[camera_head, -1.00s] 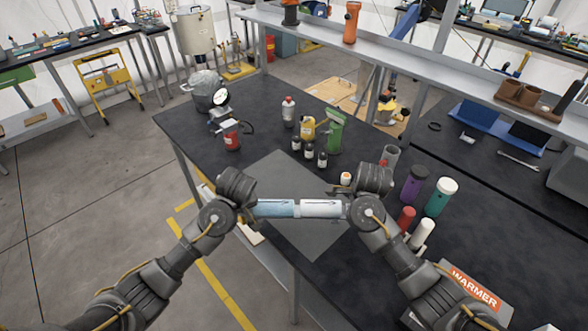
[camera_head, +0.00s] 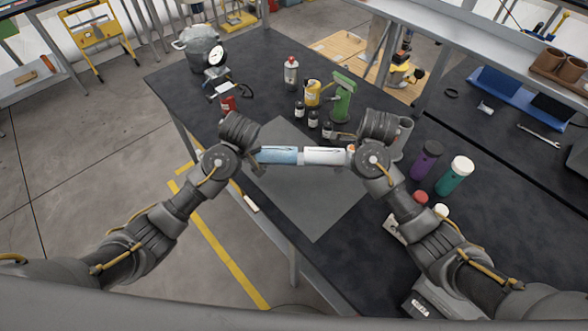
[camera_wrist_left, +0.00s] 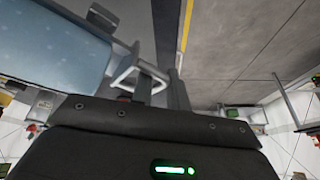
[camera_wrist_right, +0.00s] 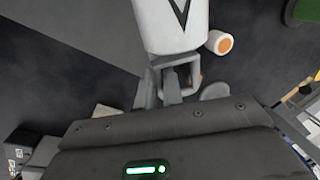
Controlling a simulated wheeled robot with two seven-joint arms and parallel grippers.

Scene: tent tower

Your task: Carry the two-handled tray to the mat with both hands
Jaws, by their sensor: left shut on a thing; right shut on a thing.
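The tray shows its white loop handle (camera_wrist_left: 128,68) in the left wrist view. It carries a light blue piece (camera_head: 278,155) and a white piece (camera_head: 325,156) with a dark V mark, side by side, and looks about level. My left gripper (camera_head: 254,159) is shut on the left handle. My right gripper (camera_head: 351,157) is shut on the right handle (camera_wrist_right: 180,72). The grey mat (camera_head: 312,205) lies on the black table; in the head view the tray crosses its far half. The gap between tray and mat cannot be judged.
Small dark bottles (camera_head: 313,120), a yellow container (camera_head: 312,93) and a green device (camera_head: 342,97) stand beyond the mat. A purple bottle (camera_head: 427,160) and a teal bottle (camera_head: 455,176) stand right of my right gripper. The mat's near half is clear.

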